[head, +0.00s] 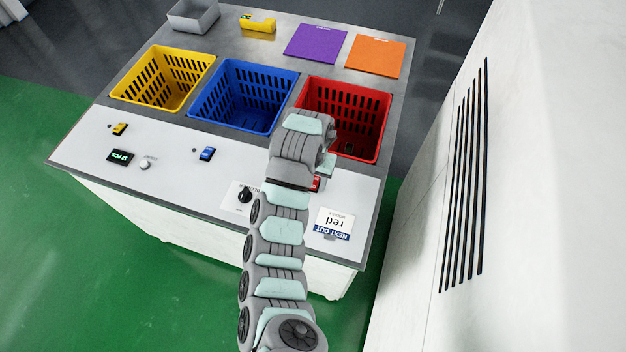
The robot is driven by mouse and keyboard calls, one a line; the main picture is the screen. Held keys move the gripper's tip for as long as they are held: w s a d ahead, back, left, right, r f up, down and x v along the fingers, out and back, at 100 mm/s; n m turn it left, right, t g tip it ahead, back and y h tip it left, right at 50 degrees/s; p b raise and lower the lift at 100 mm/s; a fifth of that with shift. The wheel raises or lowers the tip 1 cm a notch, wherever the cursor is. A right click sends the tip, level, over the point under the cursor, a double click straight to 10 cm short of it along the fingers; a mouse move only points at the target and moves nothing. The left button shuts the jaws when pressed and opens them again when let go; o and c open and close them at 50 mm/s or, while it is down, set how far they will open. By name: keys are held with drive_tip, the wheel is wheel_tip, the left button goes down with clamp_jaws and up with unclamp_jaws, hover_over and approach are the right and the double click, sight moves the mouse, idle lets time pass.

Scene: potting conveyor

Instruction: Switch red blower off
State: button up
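A small red switch (317,184) shows on the white panel in front of the red basket (372,131). It is partly hidden by my arm, and its on or off position cannot be made out. My gripper (326,164) is just above and behind the switch in the picture, mostly hidden by my wrist. Whether it touches the switch, and whether its fingers are open or shut, cannot be seen. No blower itself can be made out.
A blue switch (207,154), a yellow switch (120,129), a green display (120,157) and a black knob (244,196) are on the panel. Blue (204,112) and yellow (122,90) baskets stand left. A white vented cabinet (520,200) stands right.

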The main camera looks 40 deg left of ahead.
clamp_jaws()
drive_tip(key=shift+w+a+g, duration=0.1)
drive_tip(key=shift+w+g, duration=0.15)
drive_tip(key=shift+g, duration=0.15)
idle(0.4)
drive_tip(key=shift+w+a+f+g+h+b, duration=0.15)
drive_tip(key=shift+g+h+b, duration=0.35)
drive_tip(key=shift+b, duration=0.5)
drive_tip(key=g+b, duration=0.1)
drive_tip(key=b, duration=0.3)
drive_tip(key=shift+w+f+h, duration=0.15)
drive_tip(key=shift+f+h, duration=0.15)
drive_tip(key=shift+f, duration=0.1)
drive_tip(key=shift+b, duration=1)
drive_tip(key=shift+r+g+b, duration=0.2)
drive_tip(key=shift+g+b, duration=0.1)
drive_tip(key=shift+b, duration=0.45)
drive_tip(key=shift+r, duration=0.5)
